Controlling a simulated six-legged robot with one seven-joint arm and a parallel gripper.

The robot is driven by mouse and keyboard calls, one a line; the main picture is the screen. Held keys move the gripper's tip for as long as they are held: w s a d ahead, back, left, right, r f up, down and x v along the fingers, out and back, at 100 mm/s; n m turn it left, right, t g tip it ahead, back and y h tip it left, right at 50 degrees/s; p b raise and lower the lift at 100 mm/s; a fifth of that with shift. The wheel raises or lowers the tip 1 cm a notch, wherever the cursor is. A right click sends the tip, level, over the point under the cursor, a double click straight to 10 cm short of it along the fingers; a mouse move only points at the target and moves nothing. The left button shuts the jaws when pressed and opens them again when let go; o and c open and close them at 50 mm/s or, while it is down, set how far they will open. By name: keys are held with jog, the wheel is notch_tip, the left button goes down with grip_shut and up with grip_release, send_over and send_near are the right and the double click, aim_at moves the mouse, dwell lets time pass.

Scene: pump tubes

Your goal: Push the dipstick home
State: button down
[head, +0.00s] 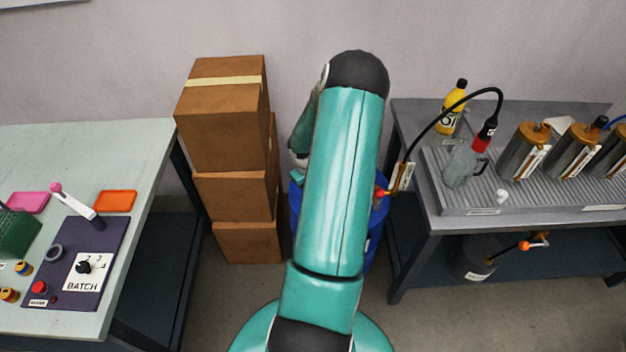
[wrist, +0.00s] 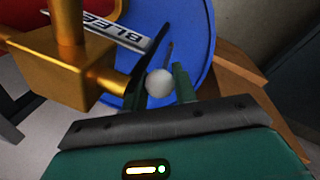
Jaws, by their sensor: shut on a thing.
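In the wrist view my gripper (wrist: 162,78) is shut on a pale round knob, apparently the head of the dipstick (wrist: 158,84). How deep the dipstick sits cannot be told. In the head view the drum (head: 374,236) stands behind my arm, which hides my gripper and the dipstick.
Brass pipework (wrist: 72,66) with a BLEED label (wrist: 128,38) is close left of my gripper. Stacked cardboard boxes (head: 222,120) stand left of the drum. A grey bench (head: 450,222) with several metal cylinders is on the right, a pale table (head: 110,150) on the left.

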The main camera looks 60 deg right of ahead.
jog(key=shift+f, duration=1.85)
jog(key=c, duration=1.1)
grip_release()
jog(key=shift+f, duration=0.1)
jog(key=shift+c, duration=0.2)
notch_tip(320, 180, up, 14)
jog(key=w+a, duration=0.1)
jog(key=a, duration=0.1)
jog(key=shift+w+a+f, duration=0.15)
jog(key=shift+w, duration=0.05)
